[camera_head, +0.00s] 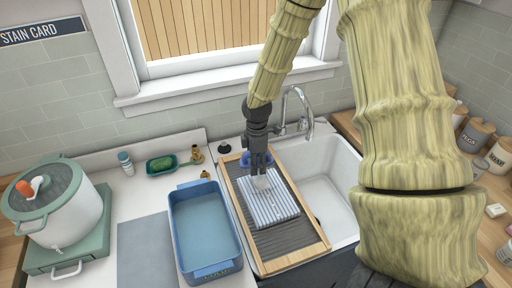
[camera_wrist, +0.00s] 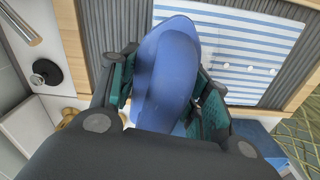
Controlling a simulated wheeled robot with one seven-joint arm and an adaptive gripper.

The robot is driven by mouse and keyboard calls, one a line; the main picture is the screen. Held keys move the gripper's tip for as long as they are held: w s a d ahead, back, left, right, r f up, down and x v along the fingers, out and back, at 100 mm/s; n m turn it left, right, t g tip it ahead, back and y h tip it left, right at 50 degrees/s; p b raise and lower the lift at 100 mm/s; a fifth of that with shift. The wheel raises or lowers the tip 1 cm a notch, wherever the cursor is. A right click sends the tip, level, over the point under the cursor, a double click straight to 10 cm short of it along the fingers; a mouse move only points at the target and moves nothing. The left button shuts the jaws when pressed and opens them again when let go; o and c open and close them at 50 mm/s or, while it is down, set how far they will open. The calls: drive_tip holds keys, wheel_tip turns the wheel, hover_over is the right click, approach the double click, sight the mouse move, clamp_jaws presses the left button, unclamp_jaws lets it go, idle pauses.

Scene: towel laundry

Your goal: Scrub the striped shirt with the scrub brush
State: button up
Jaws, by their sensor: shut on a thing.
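The blue and white striped shirt (camera_head: 268,207) lies folded flat on the grey ribbed washboard (camera_head: 290,240) with a wooden frame. In the wrist view the shirt (camera_wrist: 230,55) shows its stripes and several small white buttons. My gripper (camera_head: 259,160) is shut on the blue scrub brush (camera_wrist: 167,70), whose rounded back fills the space between the fingers. In the head view the brush (camera_head: 249,158) is partly hidden by the fingers. It is over the upper part of the shirt, with pale bristles below. I cannot tell whether the bristles touch the cloth.
The sink (camera_head: 335,190) with its faucet (camera_head: 296,105) is right of and behind the washboard. A blue tub (camera_head: 233,262) stands close on the left. A green dish (camera_head: 161,164), a small bottle (camera_head: 125,161) and a lidded pot (camera_head: 70,215) stand farther left.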

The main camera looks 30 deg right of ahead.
drive_tip(key=shift+r+p, duration=0.3)
drive_tip(key=shift+r, duration=0.4)
drive_tip(key=shift+w+d+r+p, duration=0.1)
drive_tip(key=shift+w+r+p, duration=0.15)
drive_tip(key=shift+r+p, duration=0.7)
drive_tip(key=shift+s+r+p, duration=0.2)
drive_tip(key=shift+r+p, duration=0.25)
drive_tip(key=shift+r, duration=0.25)
drive_tip(key=shift+w+f, duration=0.1)
